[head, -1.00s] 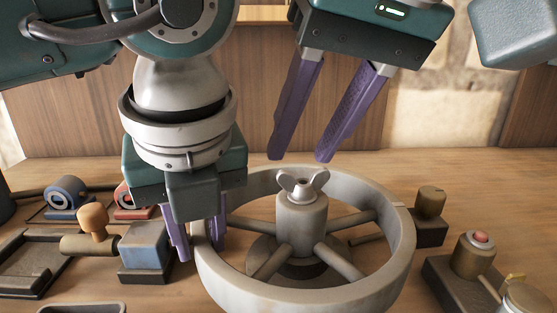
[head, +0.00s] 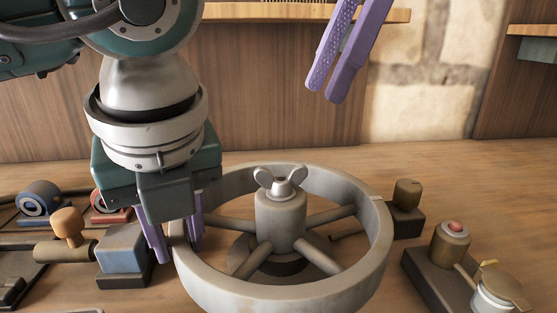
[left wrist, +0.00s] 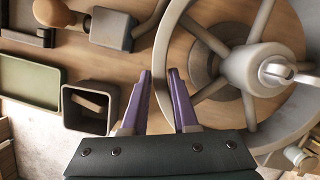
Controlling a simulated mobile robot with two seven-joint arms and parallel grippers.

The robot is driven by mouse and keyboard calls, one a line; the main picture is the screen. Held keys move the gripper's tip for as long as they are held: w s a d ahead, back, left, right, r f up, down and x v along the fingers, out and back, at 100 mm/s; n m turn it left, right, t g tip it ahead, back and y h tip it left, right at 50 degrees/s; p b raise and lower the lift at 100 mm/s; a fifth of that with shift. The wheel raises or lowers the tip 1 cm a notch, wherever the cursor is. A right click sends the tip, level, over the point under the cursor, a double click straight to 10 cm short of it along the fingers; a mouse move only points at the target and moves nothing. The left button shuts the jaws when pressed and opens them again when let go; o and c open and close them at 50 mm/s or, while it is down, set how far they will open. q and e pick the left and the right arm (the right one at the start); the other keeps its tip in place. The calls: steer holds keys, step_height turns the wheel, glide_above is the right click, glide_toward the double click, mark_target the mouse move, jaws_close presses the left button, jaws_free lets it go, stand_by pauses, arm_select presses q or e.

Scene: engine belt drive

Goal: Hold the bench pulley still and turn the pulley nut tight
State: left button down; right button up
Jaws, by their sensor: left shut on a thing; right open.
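The bench pulley (head: 374,262) is a large grey spoked wheel lying flat on the bench, also in the left wrist view (left wrist: 163,50). The pulley nut (head: 281,182), a grey wing nut, sits on top of its hub, with its wings level across the view; it shows at the right of the left wrist view (left wrist: 278,73). My left gripper (head: 180,252) is shut on the left side of the pulley rim, one finger on each side; its fingers show in the left wrist view (left wrist: 160,75). My right gripper (head: 327,96) is open and empty, high above and behind the nut.
A blue-grey block (head: 122,250) and a wooden knob (head: 68,222) stand close left of my left gripper. A post with a red button (head: 453,230) and a brown knob (head: 407,193) stand right of the pulley. The air above the nut is clear.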

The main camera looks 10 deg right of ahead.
mark_target(283, 179)
steer(key=x, duration=1)
steer(key=shift+s+a+f, duration=0.1)
steer(key=shift+f, duration=0.3)
jaws_close()
